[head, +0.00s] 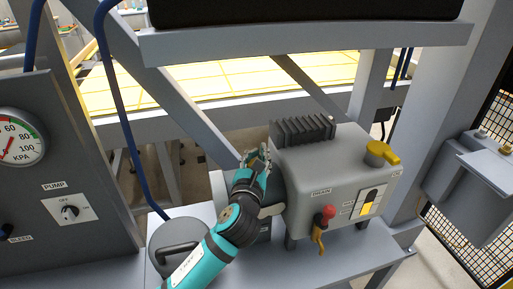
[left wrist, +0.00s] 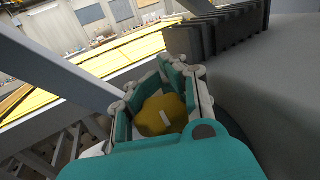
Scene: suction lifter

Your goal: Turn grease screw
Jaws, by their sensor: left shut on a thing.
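My left gripper (head: 258,158) is at the left end of the grey pump housing (head: 330,160), just below its black ribbed block. In the left wrist view, the left gripper's fingers (left wrist: 160,95) close around a rounded yellow knob with a pale mark on it, which I take to be the grease screw (left wrist: 153,117). The fingers and the teal gripper body hide part of the knob. In the head view, the knob is hidden behind the gripper. My right gripper is in neither view.
The housing carries a yellow oil cap (head: 381,154), a sight gauge (head: 369,201) and a red-and-yellow drain valve (head: 321,228). A grey canister (head: 178,245) stands left of my forearm. A control panel (head: 60,170) is at the left. Diagonal frame beams pass behind the gripper.

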